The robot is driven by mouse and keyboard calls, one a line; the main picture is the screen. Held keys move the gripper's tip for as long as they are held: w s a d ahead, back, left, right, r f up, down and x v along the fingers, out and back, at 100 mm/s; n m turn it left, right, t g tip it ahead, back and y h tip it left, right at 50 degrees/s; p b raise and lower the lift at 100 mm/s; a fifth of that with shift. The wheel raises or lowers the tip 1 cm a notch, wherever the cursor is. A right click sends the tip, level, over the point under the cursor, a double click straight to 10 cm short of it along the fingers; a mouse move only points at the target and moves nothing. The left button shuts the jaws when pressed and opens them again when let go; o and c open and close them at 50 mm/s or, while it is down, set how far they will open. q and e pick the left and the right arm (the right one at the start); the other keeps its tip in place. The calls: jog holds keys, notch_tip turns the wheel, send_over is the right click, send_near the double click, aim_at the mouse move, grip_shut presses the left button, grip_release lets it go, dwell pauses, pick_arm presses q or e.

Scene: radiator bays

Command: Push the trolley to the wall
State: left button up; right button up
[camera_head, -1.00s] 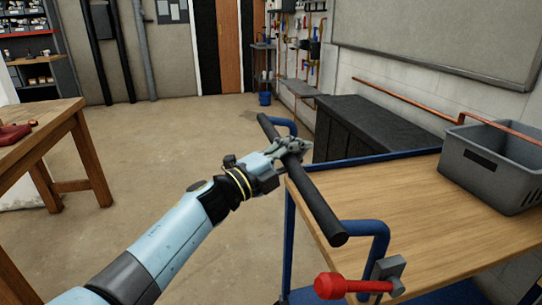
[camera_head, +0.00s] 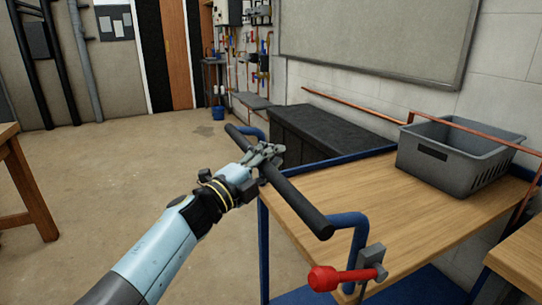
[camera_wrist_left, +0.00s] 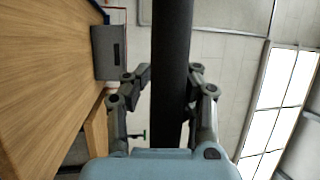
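The trolley has a wooden top (camera_head: 365,205), a blue frame and a black push bar (camera_head: 300,205) on its left side. My left gripper (camera_head: 266,156) is at the far half of this bar. In the left wrist view the bar (camera_wrist_left: 172,60) runs between the two fingers (camera_wrist_left: 168,85), which look closed onto its sides. A grey crate (camera_head: 425,175) stands on the far right of the top. A red-knobbed clamp (camera_head: 335,278) is at the near corner. The pale block wall (camera_head: 505,75) rises behind the trolley. My right gripper is not in view.
A dark chest (camera_head: 325,130) stands along the wall just beyond the trolley. Copper pipe (camera_head: 350,104) runs along the wall. Another wooden surface (camera_head: 520,262) is close at the lower right. A workbench (camera_head: 20,180) is at the left edge. The floor (camera_head: 120,170) between is clear.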

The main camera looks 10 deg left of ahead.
pick_arm(q)
jog(key=o, duration=0.6)
jog(key=shift+a+f, duration=0.1)
jog(key=shift+f, duration=0.15)
jog(key=shift+r, duration=0.15)
jog(key=v, duration=1.2)
